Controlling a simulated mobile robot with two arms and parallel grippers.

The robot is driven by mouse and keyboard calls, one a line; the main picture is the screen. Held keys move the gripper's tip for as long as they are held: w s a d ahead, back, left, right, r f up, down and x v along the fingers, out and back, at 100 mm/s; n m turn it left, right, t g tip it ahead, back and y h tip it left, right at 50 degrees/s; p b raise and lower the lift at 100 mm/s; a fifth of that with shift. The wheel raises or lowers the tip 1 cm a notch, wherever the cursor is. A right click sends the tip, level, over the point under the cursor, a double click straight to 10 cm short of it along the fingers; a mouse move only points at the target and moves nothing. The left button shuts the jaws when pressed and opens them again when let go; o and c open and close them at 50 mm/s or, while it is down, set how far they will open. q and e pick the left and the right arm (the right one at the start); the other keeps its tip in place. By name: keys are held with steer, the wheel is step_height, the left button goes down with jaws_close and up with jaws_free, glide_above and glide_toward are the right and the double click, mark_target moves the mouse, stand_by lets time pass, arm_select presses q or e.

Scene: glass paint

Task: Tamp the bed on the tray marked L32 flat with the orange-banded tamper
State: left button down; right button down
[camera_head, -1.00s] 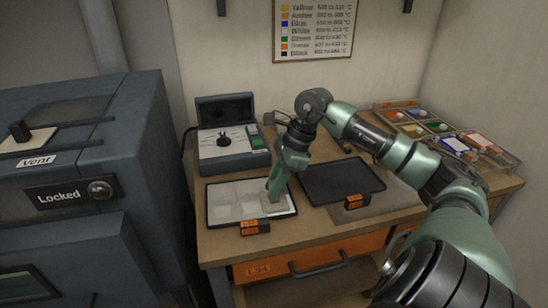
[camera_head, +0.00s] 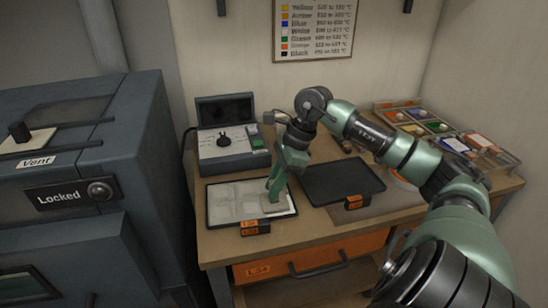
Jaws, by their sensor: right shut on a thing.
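A dark-rimmed tray (camera_head: 209,217) with a pale bed (camera_head: 236,199) lies on the bench at the left. The bed shows several lighter patches with uneven edges. My right gripper (camera_head: 275,190) points down over the tray's right part. It is shut on the tamper, whose flat grey foot (camera_head: 274,205) is at the bed's right front part. I cannot tell whether the foot presses on the bed. The tamper's band is hidden. My left gripper is out of view.
A second, dark tray (camera_head: 342,180) with an orange label lies to the right. A control box (camera_head: 232,150) stands behind the left tray. Sorted boxes (camera_head: 440,127) fill the back right. A grey kiln-like cabinet (camera_head: 130,130) marked Locked stands at the left.

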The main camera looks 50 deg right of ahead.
steer(key=shift+r, duration=0.8)
steer(key=shift+w, duration=0.1)
steer(key=shift+w+a+r+p, duration=0.1)
steer(key=shift+a+p, duration=0.05)
steer(key=shift+p, duration=0.45)
steer(key=w+a+p, duration=0.2)
steer(key=a+p, duration=0.1)
steer(key=shift+w+a, duration=0.2)
steer(key=shift+a, duration=0.1)
steer(key=shift+w+a, duration=0.35)
steer(key=shift+a, duration=0.1)
steer(key=shift+w+a, duration=0.1)
steer(key=shift+a, duration=0.05)
steer(key=shift+f, duration=0.2)
steer(key=shift+f+b, duration=0.6)
steer(key=shift+f, duration=0.1)
